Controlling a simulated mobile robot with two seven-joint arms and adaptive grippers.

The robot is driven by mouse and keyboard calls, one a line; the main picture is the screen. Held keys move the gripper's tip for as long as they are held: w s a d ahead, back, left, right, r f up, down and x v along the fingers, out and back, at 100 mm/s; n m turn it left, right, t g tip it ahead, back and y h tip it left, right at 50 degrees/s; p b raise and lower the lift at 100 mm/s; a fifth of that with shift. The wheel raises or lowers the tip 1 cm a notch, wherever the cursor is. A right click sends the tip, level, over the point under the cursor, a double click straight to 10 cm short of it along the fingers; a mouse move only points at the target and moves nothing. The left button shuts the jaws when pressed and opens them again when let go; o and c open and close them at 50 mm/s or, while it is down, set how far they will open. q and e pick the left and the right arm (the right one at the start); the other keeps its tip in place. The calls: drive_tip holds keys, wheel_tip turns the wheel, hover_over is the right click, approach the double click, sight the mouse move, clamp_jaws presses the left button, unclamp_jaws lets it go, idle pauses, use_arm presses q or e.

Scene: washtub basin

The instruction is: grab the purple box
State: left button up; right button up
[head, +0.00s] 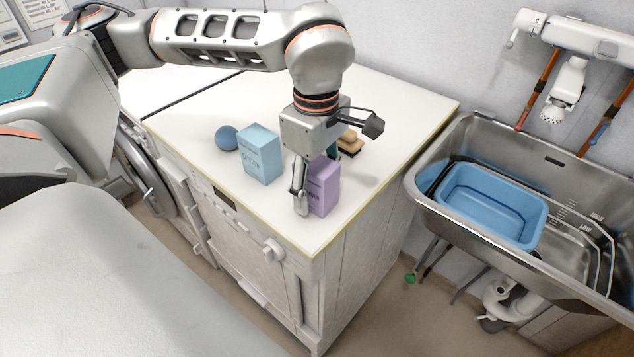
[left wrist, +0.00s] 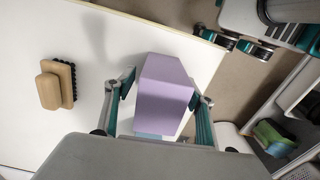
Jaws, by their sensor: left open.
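The purple box (head: 324,187) stands upright on the white countertop (head: 210,105), close to its front right corner. My left gripper (head: 312,195) points straight down over it, and one finger shows in front of the box's left side. In the left wrist view the purple box (left wrist: 163,90) lies between the two open fingers of the left gripper (left wrist: 162,95). A small gap shows on the left finger's side; the right finger is close to the box, and I cannot tell if it touches.
A light blue box (head: 261,155) and a blue ball (head: 227,138) stand left of the purple box. A wooden brush (head: 350,144) lies behind it; it also shows in the left wrist view (left wrist: 56,84). A steel sink (head: 440,150) with a blue tub (head: 492,200) is at right.

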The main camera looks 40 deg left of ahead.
use_arm(q)
drive_tip(key=c, duration=1.3)
drive_tip(key=shift+r, duration=0.15)
